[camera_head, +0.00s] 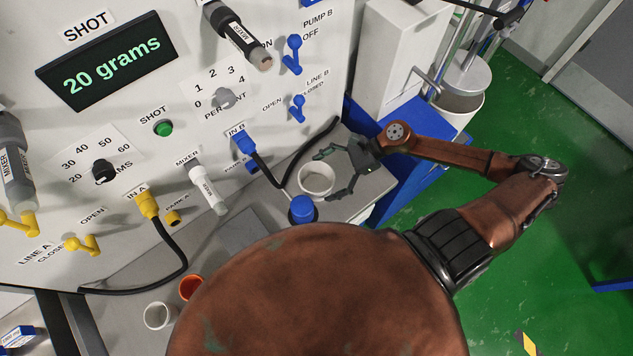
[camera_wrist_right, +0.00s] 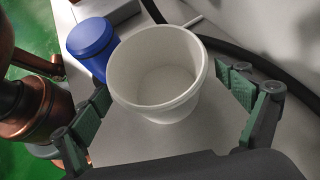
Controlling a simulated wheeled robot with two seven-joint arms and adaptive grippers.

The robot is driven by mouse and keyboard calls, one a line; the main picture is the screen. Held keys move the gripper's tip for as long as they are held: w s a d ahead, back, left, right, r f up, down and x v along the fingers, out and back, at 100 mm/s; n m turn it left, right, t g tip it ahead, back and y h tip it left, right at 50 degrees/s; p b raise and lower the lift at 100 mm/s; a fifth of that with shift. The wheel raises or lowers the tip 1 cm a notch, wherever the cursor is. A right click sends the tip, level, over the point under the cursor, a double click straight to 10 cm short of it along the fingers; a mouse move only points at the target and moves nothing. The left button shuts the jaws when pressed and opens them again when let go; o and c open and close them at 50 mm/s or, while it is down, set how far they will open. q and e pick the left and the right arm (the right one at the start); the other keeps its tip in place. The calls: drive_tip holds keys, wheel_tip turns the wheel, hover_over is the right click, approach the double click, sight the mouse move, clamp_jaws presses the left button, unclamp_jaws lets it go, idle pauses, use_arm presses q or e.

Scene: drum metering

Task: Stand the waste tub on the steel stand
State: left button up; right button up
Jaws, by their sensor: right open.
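A white, empty, open-topped tub (camera_head: 316,179), which looks like the waste tub, stands upright on the grey counter at the right end of the panel. It also shows in the right wrist view (camera_wrist_right: 158,75). My right gripper (camera_head: 331,176) is open, with its fingers spread to either side of the tub. In the right wrist view, gaps show between the tub and both finger pads (camera_wrist_right: 168,108). A low grey block (camera_head: 238,232), possibly the steel stand, lies on the counter to the left, partly hidden by my brown body. My left gripper is out of view.
A blue-lidded jar (camera_head: 302,209) stands close beside the tub. A black cable (camera_head: 290,165) runs behind it. A white cup (camera_head: 158,316) and an orange cup (camera_head: 191,287) stand at the lower left. The panel (camera_head: 125,150) with knobs and spouts rises behind.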

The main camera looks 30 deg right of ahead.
drive_tip(key=shift+x, duration=1.3)
drive_tip(key=shift+c, duration=0.5)
drive_tip(key=c, duration=1.2)
drive_tip(key=shift+c, duration=0.8)
drive_tip(key=shift+r, duration=0.15)
